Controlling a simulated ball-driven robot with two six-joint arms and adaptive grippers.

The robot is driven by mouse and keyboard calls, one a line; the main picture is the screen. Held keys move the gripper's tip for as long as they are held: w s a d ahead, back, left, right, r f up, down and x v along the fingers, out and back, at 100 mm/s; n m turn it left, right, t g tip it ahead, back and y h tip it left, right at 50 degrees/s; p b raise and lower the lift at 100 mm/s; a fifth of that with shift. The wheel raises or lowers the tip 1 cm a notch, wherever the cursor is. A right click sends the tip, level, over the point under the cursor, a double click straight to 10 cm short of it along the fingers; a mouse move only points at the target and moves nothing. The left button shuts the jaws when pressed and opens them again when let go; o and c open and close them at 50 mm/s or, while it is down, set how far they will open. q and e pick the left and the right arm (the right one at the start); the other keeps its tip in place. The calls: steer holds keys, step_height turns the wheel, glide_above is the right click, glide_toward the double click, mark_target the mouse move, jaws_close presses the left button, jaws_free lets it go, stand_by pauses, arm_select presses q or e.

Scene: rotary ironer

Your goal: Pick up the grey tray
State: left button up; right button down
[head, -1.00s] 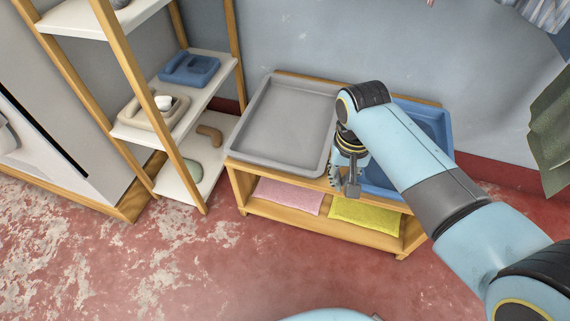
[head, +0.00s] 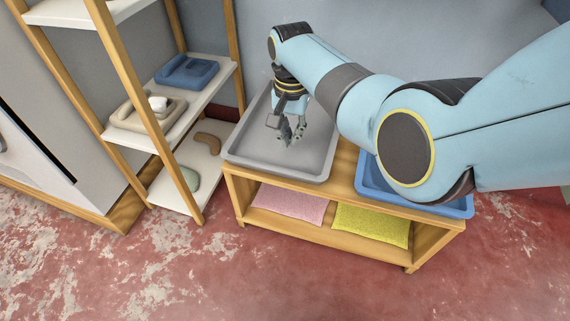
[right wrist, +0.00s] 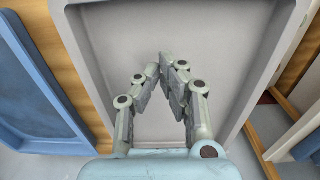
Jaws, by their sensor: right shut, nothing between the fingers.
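The grey tray (head: 262,158) lies flat on the left part of the low wooden bench's top. It looks empty, and my right arm hides part of its far right side. My right gripper (head: 291,142) points down over the inside of the tray, with its fingers together and nothing between them. In the right wrist view the gripper (right wrist: 168,62) shows in front of the tray floor, with the tray rim (right wrist: 80,60) on both sides. I cannot tell whether the fingertips touch the floor. My left gripper is not in view.
A blue tray (head: 451,209) sits right of the grey one, partly behind my arm. A pink cloth (head: 290,203) and a yellow cloth (head: 372,224) lie on the bench's lower shelf. A shelf rack (head: 201,95) with several small items stands close at left. The floor in front is clear.

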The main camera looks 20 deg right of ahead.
mark_target(285, 166)
step_height(285, 166, down, 5)
steer(key=shift+s+r+b, duration=0.1)
steer(key=shift+b, duration=0.95)
steer(key=shift+s+a+r, duration=0.3)
steer(key=shift+s+a, duration=0.4)
steer(key=shift+s, duration=0.2)
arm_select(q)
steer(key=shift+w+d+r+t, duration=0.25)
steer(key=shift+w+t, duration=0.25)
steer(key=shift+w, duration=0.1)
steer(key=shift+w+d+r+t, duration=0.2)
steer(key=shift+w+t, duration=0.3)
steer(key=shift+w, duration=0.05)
arm_select(e)
steer(key=shift+s+a+r, duration=0.1)
steer(key=shift+s+a, duration=0.3)
steer(key=shift+s, duration=0.25)
